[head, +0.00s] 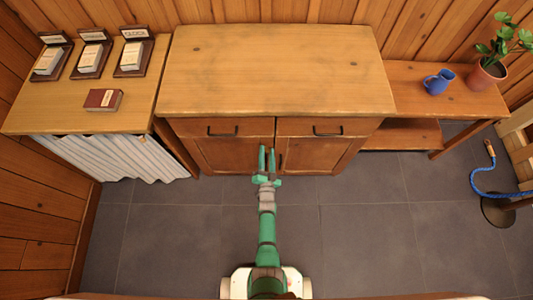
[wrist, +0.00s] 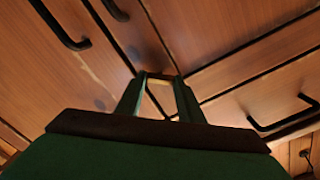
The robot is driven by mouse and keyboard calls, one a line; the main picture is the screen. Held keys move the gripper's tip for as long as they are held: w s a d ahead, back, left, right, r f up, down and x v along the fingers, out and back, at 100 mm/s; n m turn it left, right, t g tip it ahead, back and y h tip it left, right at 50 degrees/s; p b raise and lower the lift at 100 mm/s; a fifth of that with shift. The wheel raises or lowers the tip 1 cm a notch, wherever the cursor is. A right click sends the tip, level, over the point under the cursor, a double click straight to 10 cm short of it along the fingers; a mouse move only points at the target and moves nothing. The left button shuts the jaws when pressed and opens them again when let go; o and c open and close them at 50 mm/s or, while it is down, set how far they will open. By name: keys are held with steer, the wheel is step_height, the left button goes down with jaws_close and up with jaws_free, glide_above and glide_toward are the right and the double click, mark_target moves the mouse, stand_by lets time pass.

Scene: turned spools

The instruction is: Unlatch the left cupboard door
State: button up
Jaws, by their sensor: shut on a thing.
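The cupboard (head: 275,75) stands against the back wall with two drawers above two doors. Its left door (head: 222,155) looks shut in the head view. My gripper (head: 267,150) reaches the cupboard's front at the middle, by the left door's inner edge. In the wrist view my gripper (wrist: 158,82) has its green fingers on either side of a small wooden latch (wrist: 158,76) and is shut on it. The latch lies across near where the panel seams meet. In the head view the fingers hide it.
A dark handle (head: 281,162) is on the right door, close beside my gripper. Drawer handles (head: 222,132) stick out above. A table with boxes (head: 103,99) is at left, a bench with a blue mug (head: 438,82) at right.

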steer(key=shift+d+f+m, duration=0.1)
steer(key=shift+f+m, duration=0.05)
steer(key=shift+m, duration=4.85)
steer(key=o, duration=1.1)
steer(key=shift+c, duration=0.2)
steer(key=shift+s, duration=0.2)
